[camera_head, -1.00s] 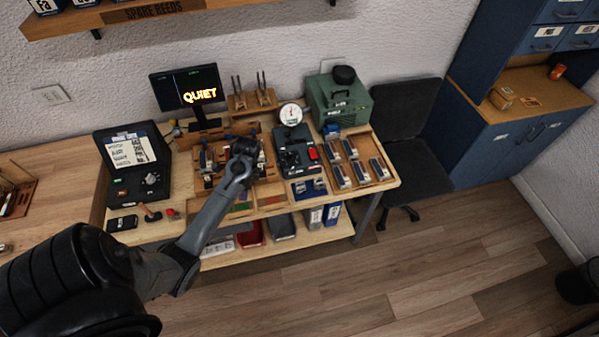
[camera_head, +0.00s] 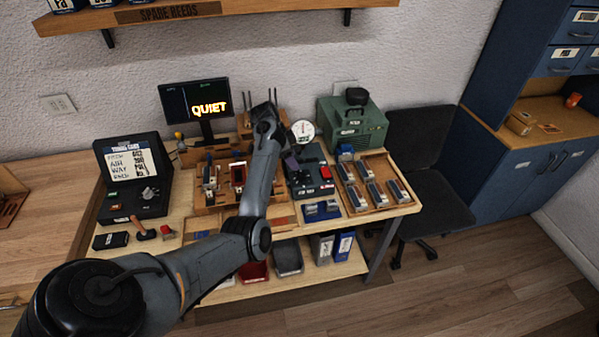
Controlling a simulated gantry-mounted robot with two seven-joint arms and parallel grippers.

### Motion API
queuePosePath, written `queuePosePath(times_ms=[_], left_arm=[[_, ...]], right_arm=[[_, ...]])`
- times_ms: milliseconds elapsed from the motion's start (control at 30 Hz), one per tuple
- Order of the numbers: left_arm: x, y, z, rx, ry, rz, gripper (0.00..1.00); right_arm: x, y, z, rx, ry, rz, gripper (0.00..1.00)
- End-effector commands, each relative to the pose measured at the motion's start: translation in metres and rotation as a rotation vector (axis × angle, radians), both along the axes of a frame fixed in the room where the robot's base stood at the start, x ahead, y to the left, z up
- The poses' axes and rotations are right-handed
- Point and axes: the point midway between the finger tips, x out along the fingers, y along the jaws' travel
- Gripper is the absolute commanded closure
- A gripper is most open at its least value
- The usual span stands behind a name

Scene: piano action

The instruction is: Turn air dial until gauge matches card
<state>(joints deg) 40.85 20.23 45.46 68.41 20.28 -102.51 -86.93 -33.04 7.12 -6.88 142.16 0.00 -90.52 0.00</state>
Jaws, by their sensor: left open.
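The card (camera_head: 128,163), white with handwritten lines including "AIR", stands in the lid of a black case at the left of the bench. A round white gauge (camera_head: 302,131) stands at the bench's back, right of my arm; its reading is too small to tell. Below it is a dark control unit (camera_head: 318,186) with a red part; I cannot make out an air dial on it. A grey knob (camera_head: 150,194) sits on the black case. My left gripper (camera_head: 292,164) is open, small and dark, at the left edge of the control unit, below the gauge. My right gripper is out of view.
A monitor (camera_head: 197,106) reads "QUIET". A green box (camera_head: 352,128) stands at the back right, beside a wooden tray (camera_head: 349,196) of several small blocks. A wooden reed rack (camera_head: 205,196) lies left of my forearm. A black chair (camera_head: 430,200) is at right.

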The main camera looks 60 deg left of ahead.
Motion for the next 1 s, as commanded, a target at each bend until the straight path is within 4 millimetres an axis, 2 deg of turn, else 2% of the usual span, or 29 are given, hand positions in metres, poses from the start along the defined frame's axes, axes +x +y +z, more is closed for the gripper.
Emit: queuePosePath(times_ms=[200,400,600,900,1000], left_arm=[[0.014,-0.006,-0.035,-0.003,0.0,0.0,0.38],[0.022,-0.008,-0.058,-0.002,0.001,0.0,0.38],[0.026,-0.01,-0.068,-0.001,0.001,0.001,0.38],[0.027,-0.01,-0.069,0.001,0.001,0.0,0.38],[0.027,-0.01,-0.069,0.001,0.001,0.0,0.52]], right_arm=[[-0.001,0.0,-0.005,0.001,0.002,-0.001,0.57],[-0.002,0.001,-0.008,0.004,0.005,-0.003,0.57],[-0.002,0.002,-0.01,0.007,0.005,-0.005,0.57],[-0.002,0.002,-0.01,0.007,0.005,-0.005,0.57],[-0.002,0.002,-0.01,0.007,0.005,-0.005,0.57]])
